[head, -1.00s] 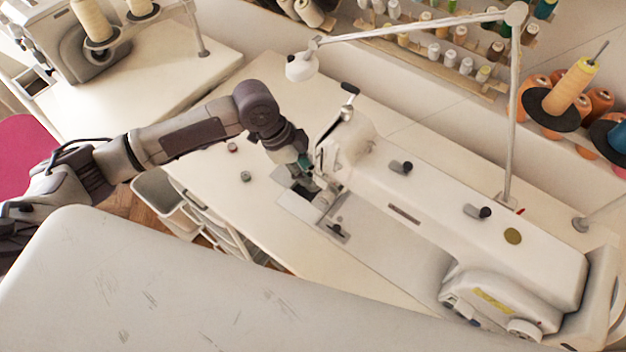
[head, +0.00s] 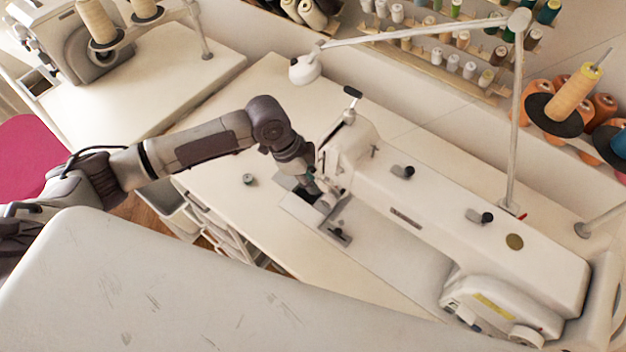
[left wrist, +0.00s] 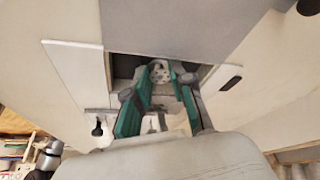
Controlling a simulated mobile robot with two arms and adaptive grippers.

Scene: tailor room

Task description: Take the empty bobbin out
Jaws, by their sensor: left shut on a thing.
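My left gripper (head: 318,194) is at the opening (head: 305,192) in the bed of the white sewing machine (head: 440,215), under the machine's head. In the left wrist view its green-sided fingers (left wrist: 160,78) are shut on a small silver bobbin (left wrist: 159,71) with holes in its face. The bobbin is at the dark opening (left wrist: 125,66); I cannot tell whether it is still inside or just clear of it. In the head view the gripper hides the bobbin. A small dark green bobbin (head: 250,180) lies on the table left of the machine. My right gripper is not in view.
Thread racks (head: 440,65) and orange cones (head: 570,95) stand at the back.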

